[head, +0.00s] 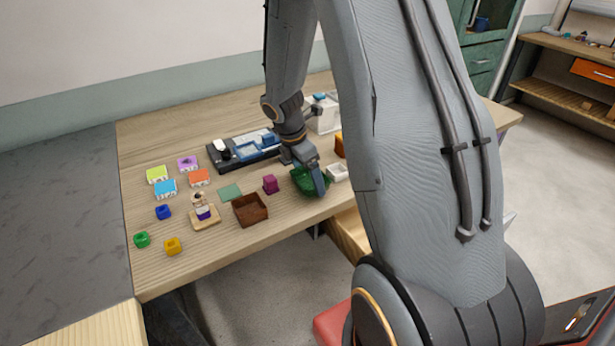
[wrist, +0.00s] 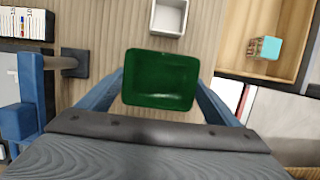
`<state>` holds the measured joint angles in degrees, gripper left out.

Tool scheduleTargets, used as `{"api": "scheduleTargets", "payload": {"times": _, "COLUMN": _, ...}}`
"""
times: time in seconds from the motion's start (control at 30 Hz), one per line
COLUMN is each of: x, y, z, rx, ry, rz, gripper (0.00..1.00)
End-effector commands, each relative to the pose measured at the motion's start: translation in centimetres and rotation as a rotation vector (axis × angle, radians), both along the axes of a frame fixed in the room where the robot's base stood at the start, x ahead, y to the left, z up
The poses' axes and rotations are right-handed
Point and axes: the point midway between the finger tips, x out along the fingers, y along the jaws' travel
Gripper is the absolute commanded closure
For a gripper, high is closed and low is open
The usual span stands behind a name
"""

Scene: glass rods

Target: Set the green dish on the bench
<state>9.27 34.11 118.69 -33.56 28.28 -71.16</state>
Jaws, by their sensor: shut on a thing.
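The green dish (head: 306,182) is at the front right part of the wooden bench (head: 160,258) in the head view. My gripper (head: 318,178) is shut on it, with a finger across its near side. In the wrist view the green dish (wrist: 160,80) fills the space between the two blue fingers (wrist: 160,98). Its inside is empty and faces the camera. I cannot tell whether its underside touches the bench or hangs just above it.
A white square container (wrist: 168,16) stands close to the dish; it also shows in the head view (head: 338,173). A magenta block (head: 270,184), a brown tray (head: 250,210) and a flat green square (head: 230,192) lie left. An open drawer (wrist: 290,50) is beyond the bench edge.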

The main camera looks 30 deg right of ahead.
Motion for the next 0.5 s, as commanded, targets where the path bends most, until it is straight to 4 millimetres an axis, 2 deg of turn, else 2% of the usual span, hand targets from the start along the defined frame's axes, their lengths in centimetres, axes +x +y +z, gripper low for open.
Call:
{"api": "scheduleTargets", "payload": {"times": 0.1, "x": 0.0, "y": 0.07, "z": -0.72, "rx": 0.0, "ry": 0.001, "rz": 0.002, "gripper": 0.41}}
{"api": "scheduleTargets", "payload": {"times": 0.47, "x": 0.06, "y": 0.15, "z": -1.08, "rx": 0.0, "ry": 0.0, "rz": 0.003, "gripper": 0.41}}
{"api": "scheduleTargets", "payload": {"times": 0.5, "x": 0.05, "y": 0.15, "z": -1.1, "rx": 0.0, "ry": 0.0, "rz": 0.003, "gripper": 0.12}}
